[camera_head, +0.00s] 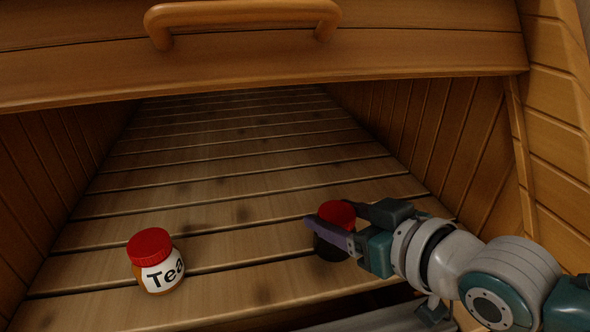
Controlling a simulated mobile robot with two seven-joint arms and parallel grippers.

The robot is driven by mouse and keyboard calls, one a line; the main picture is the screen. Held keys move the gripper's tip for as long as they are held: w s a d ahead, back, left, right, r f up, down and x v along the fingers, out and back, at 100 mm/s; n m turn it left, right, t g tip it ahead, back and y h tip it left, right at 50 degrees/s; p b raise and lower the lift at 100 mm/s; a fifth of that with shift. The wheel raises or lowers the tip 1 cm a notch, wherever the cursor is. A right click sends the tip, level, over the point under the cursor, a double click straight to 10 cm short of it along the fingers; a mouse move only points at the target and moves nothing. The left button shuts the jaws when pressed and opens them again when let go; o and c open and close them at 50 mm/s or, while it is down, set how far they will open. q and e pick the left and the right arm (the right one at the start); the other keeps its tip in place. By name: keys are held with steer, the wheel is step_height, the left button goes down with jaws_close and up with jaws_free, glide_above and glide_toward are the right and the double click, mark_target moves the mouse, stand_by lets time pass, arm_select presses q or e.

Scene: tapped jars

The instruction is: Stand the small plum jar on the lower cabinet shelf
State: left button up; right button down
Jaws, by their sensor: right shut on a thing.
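A small jar with a red lid (337,213) and a dark body (329,251) is upright near the front of the slatted cabinet shelf (230,217). Its dark body may be the plum one; its label is not visible. My right gripper (343,226) comes in from the right and is shut on this jar, with one finger in front of it and one behind. The fingers hide part of the body. I cannot tell whether its base touches the shelf. My left gripper is not in view.
A second jar (157,262) with a red lid and a "Tea" label stands upright at the front left of the shelf. A wooden front with a handle (240,14) hangs above. Wooden side walls flank the shelf. The middle and back are clear.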

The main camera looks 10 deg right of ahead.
steer(key=shift+c, duration=2.1)
jaws_free()
steer(key=o, duration=0.4)
steer(key=shift+p+v, duration=2.65)
steer(key=shift+v, duration=0.15)
steer(key=shift+p+v, duration=0.95)
steer(key=shift+v, duration=0.25)
